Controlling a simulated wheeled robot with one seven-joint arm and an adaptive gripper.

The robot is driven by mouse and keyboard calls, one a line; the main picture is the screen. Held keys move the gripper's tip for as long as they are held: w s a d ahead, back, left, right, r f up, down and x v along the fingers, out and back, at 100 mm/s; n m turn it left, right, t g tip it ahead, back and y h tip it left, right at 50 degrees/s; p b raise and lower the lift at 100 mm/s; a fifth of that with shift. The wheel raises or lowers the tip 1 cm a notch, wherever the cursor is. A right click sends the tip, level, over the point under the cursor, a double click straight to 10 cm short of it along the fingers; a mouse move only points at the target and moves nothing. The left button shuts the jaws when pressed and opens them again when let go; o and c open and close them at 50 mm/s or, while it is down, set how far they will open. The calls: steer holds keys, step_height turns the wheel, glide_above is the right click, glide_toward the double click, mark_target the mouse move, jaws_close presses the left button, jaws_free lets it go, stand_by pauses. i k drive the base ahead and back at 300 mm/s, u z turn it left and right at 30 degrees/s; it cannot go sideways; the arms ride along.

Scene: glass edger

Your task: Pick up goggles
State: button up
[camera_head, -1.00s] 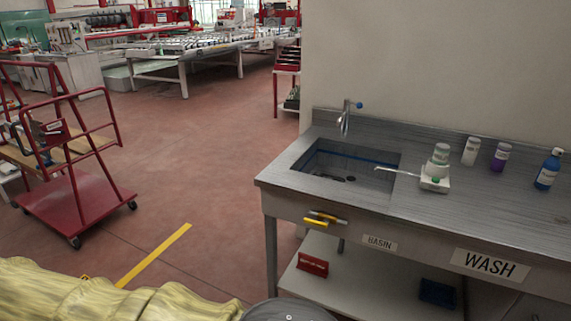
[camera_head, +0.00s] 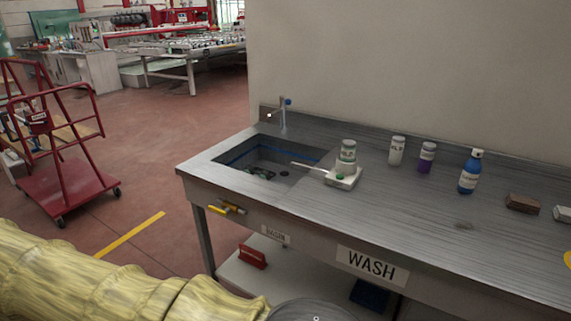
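I cannot make out goggles for certain in this view. Small dark shapes (camera_head: 262,172) lie in the sunken basin (camera_head: 232,156) of the grey wash counter, too small to identify. My arm, in a yellowish ribbed cover, crosses the lower left, with a dark rounded part of it at the bottom edge. My gripper's fingers are not in view.
The counter (camera_head: 420,215) carries a white dispenser with a jar (camera_head: 347,160), a white jar (camera_head: 396,151), a purple-labelled jar (camera_head: 427,158), a blue bottle (camera_head: 470,172) and a brown block (camera_head: 522,203). A red cart (camera_head: 70,190) stands left. Open floor lies between.

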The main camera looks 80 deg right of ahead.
mark_target(265, 174)
steer(key=k, duration=0.3)
steer(key=z, duration=0.7)
